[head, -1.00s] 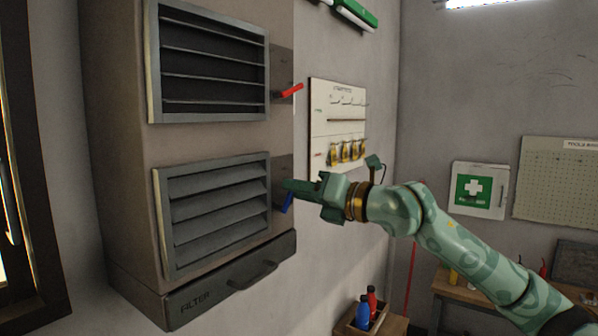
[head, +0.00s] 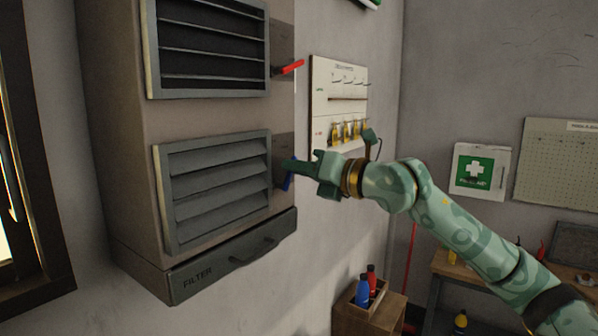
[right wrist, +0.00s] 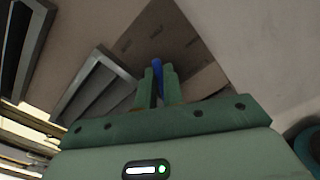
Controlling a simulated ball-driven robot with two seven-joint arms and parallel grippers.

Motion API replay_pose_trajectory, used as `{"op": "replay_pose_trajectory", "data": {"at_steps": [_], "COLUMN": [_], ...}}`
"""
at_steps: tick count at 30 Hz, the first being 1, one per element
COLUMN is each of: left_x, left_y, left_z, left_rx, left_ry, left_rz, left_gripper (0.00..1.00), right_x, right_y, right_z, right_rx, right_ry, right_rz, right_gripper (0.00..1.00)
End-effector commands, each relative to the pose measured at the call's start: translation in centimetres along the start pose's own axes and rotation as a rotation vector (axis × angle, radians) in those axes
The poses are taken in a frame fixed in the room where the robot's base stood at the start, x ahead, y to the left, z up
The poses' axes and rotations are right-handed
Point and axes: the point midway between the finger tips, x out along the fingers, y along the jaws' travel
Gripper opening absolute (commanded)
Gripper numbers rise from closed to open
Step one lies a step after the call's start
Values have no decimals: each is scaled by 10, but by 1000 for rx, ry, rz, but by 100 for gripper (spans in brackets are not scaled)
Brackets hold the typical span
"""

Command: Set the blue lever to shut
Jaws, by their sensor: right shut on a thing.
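The blue lever (head: 288,182) sits on a dark plate at the right side of the lower louvred vent (head: 218,190). Its visible part hangs below my right gripper's fingers, slightly tilted. My right gripper (head: 287,166) is shut on the lever and hides its upper part in the head view. In the right wrist view, the blue lever (right wrist: 157,70) shows between the two green fingertips (right wrist: 160,82). The lower vent's slats slope and overlap, with narrow dark gaps. The plate's markings are too small to read. My left gripper is not in view.
A red lever (head: 291,67) sticks out beside the upper vent (head: 208,48), whose slats stand open. A drawer marked FILTER (head: 215,277) with a handle juts out below. A bottle crate (head: 366,307) stands lower right.

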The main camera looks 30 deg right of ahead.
Motion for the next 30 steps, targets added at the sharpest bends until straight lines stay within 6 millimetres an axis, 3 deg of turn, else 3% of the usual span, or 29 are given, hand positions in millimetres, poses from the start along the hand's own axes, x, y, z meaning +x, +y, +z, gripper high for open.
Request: {"op": "replay_pose_trajectory", "data": {"at_steps": [18,30], "left_x": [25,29], "left_y": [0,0], "left_z": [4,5], "left_rx": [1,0], "left_ry": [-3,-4], "left_rz": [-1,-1], "left_gripper": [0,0], "right_x": [0,0], "right_y": [16,21], "right_z": [-4,-5], "right_rx": [-427,-539], "right_ry": [-1,-2], "right_rz": [0,0], "right_gripper": [0,0]}}
